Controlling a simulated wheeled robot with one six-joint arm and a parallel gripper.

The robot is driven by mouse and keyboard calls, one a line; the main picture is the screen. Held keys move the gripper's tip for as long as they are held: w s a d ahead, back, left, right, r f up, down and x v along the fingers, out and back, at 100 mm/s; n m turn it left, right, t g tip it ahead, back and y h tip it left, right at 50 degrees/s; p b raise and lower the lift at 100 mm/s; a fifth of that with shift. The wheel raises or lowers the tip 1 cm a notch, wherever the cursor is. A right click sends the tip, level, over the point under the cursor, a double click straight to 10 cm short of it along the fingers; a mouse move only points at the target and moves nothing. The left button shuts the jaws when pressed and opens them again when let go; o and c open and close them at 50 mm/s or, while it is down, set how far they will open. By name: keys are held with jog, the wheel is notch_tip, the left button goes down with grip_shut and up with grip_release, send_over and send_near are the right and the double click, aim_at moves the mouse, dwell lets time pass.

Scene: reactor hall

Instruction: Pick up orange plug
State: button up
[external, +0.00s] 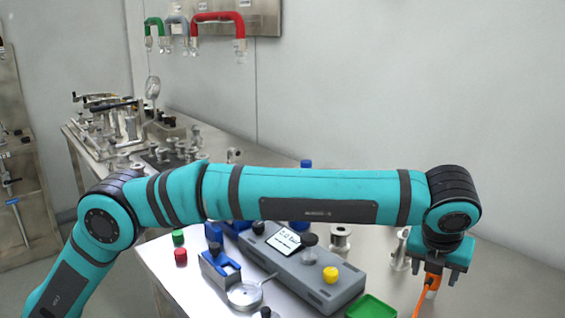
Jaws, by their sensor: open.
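The orange plug (432,283) is at the lower right of the external view, near the right part of the metal table. An orange piece runs down from it towards the bottom edge of the picture.
A grey box (297,273) with a display and yellow knob stands on the metal table (190,303). A green tray (371,307) is left of the plug. Metal spools (340,239), blue holders (220,268), and red (181,256) and green (178,238) caps stand around it.

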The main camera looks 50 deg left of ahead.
aim_at(432, 282)
jog(key=x, duration=0.5)
jog(key=shift+c, duration=0.2)
jog(key=c, duration=1)
